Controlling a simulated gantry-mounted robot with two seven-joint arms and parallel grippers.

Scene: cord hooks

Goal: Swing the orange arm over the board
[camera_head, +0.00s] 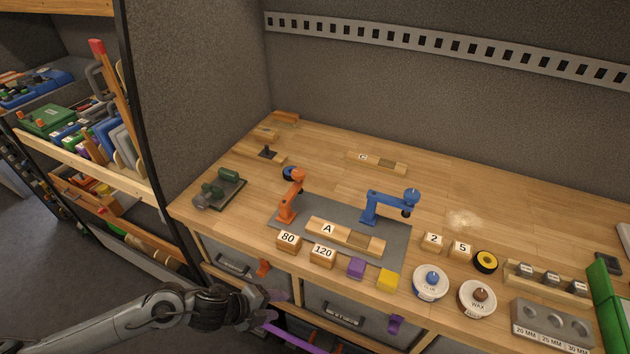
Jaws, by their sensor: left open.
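The orange arm (290,198) stands at the left side of a grey mat (345,213) on the workbench. Its upper end, with a dark and blue round head, points left, away from the board. The wooden board marked A (345,236) lies on the front part of the mat, to the right of the orange arm's base. A blue arm (388,207) stands on the mat behind the board, its head pointing right. My left gripper (277,312) is open, in front of the bench edge and below the bench top, apart from the orange arm. My right gripper is not in view.
Blocks marked 80 (288,242) and 120 (322,255), a purple block (356,267) and a yellow block (387,280) line the front edge. A green-grey device (220,189) stands left of the orange arm. The bench behind the mat is mostly clear.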

